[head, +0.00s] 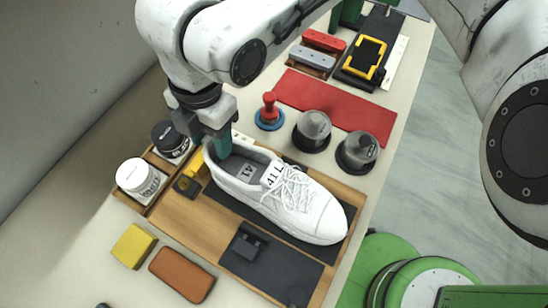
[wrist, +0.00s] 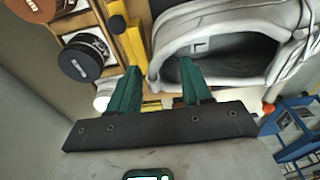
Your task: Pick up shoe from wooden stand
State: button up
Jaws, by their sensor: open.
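A white lace-up shoe (head: 300,205) marked "41 L" lies on the wooden stand (head: 180,212), its heel toward the upper left and its toe toward the lower right. My gripper (head: 222,146) is at the heel end of the shoe, pointing down. In the wrist view the green fingers of my gripper (wrist: 157,78) are apart. The heel of the shoe (wrist: 215,40) shows between and beyond them, with the right finger over the shoe's opening and the left finger outside the heel. I cannot tell whether either finger touches the shoe.
A white jar (head: 138,176) and a black-lidded jar (head: 170,138) stand close left of my gripper. A yellow post (head: 198,165) is beside the heel. A black block (head: 250,240) sits on the stand. Grey domes (head: 357,152), a red-handled tool (head: 269,110) and a red mat (head: 335,100) lie behind.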

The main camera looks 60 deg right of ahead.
aim_at(212, 151)
jog(key=f, duration=0.4)
jog(key=shift+w+a+f, duration=0.2)
jog(key=shift+a, duration=0.05)
grip_shut()
